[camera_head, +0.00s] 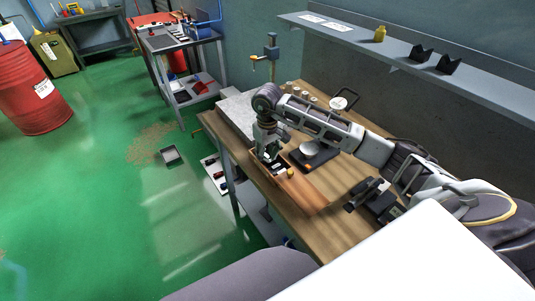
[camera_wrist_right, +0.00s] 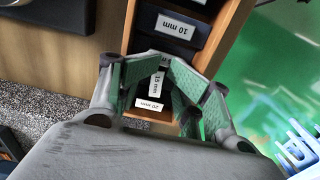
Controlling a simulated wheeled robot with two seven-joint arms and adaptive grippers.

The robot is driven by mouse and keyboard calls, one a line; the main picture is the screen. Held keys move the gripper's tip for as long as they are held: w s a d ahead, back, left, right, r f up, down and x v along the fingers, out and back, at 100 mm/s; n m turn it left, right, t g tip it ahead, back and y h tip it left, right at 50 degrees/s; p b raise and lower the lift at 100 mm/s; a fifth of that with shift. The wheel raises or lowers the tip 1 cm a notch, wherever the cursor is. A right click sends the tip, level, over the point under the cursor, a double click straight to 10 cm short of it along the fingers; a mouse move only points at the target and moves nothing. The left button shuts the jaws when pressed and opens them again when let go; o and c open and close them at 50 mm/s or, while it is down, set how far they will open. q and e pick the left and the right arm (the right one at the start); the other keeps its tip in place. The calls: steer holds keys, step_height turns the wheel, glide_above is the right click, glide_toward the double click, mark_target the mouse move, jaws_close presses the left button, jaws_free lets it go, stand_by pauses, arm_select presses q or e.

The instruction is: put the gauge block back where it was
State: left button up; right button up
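The wooden gauge block box (camera_head: 284,183) lies near the bench's front-left edge; its side wall shows in the right wrist view (camera_wrist_right: 129,25). Labels for 10 mm (camera_wrist_right: 176,27) and 20 mm (camera_wrist_right: 149,104) show in it. My right gripper (camera_head: 268,156) points down over the far part of the box. In the right wrist view its fingers (camera_wrist_right: 160,66) close in around a dark gauge block labelled 15 mm (camera_wrist_right: 160,83), its label turned across the other labels. Whether the block touches the box floor is hidden. My left gripper is not in view.
A black stand with a pale round top (camera_head: 314,156) is close beside the box. A grey granite plate (camera_head: 238,115) lies at the bench's far left. A wall shelf (camera_head: 395,50) runs above. The green floor (camera_head: 110,220) lies left of the bench.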

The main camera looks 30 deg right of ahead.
mark_target(268, 157)
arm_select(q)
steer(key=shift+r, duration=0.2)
arm_select(e)
steer(key=shift+r, duration=0.2)
steer(key=shift+d+r+p, duration=0.1)
steer(key=shift+r+p, duration=0.3)
steer(key=shift+p, duration=0.3)
steer(key=shift+w+r, duration=0.1)
steer(key=shift+r, duration=0.85)
arm_select(q)
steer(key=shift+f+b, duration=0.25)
steer(key=shift+b, duration=0.55)
arm_select(e)
step_height(268, 157, up, 10)
steer(key=shift+r, duration=0.15)
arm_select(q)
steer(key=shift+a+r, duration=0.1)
